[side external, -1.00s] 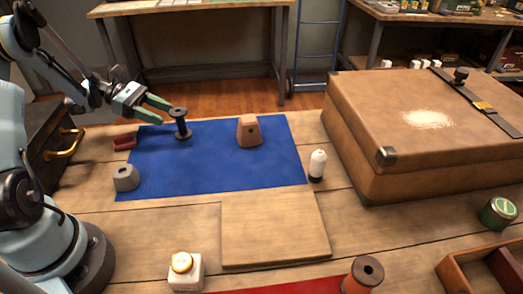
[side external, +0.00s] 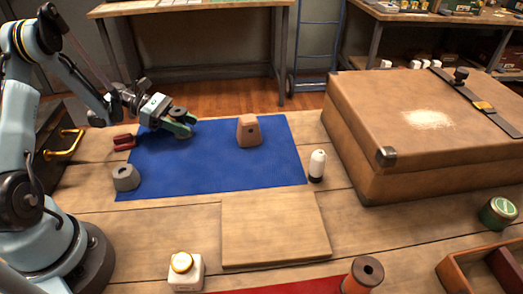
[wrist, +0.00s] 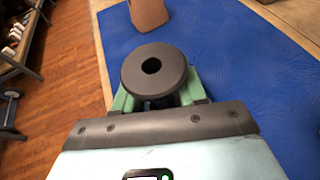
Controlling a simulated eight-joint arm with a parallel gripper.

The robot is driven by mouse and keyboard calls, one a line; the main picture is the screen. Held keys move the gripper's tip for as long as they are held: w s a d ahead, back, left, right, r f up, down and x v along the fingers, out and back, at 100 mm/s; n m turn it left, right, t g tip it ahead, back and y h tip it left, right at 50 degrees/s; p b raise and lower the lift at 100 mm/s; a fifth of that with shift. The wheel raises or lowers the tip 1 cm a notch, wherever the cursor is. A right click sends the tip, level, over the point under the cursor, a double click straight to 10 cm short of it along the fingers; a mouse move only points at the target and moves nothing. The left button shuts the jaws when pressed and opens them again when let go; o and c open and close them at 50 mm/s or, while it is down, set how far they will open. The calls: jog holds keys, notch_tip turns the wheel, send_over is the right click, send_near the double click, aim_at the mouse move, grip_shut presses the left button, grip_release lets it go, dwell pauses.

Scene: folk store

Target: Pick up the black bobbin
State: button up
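The black bobbin (side external: 179,112) stands upright near the far left corner of the blue mat (side external: 220,170). My gripper (side external: 184,127) is low over the mat, its green fingers around the bobbin between the upper and lower flanges. In the wrist view, the bobbin's round top with its centre hole (wrist: 133,73) sits between the two green fingers of my gripper (wrist: 158,88). The top flange hides the fingertips, so I cannot tell whether they press on the spindle.
A brownish tapered block (side external: 248,131) stands right of the bobbin. A grey weight (side external: 126,178), a small red object (side external: 123,142) and a white-and-black bottle (side external: 317,166) are near the mat's edges. A large brown case (side external: 430,125) is at right. The mat's middle is clear.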

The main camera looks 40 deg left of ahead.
grip_shut()
jog(key=shift+r, duration=0.1)
